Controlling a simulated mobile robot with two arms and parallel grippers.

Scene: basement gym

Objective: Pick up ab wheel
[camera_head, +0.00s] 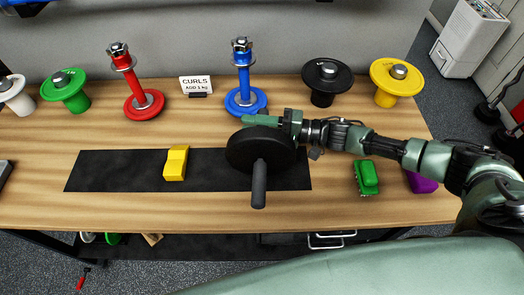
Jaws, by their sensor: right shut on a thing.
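The ab wheel (259,181) shows in the head view as a black disc with a dark handle pointing toward me. It is over the right part of the black mat (110,172) on the wooden table. My right gripper (268,122) reaches in from the right and is shut on the ab wheel at its far side. The wheel hides part of the fingers. I cannot tell whether the wheel touches the mat or is above it. My left gripper is not in view.
A yellow block (176,163) lies on the mat. A green object (366,177) and a purple one (421,183) lie right, beneath or beside my arm. Red (144,104) and blue (245,101) posts, a sign (196,86), and black (326,80) and yellow (397,80) discs line the back.

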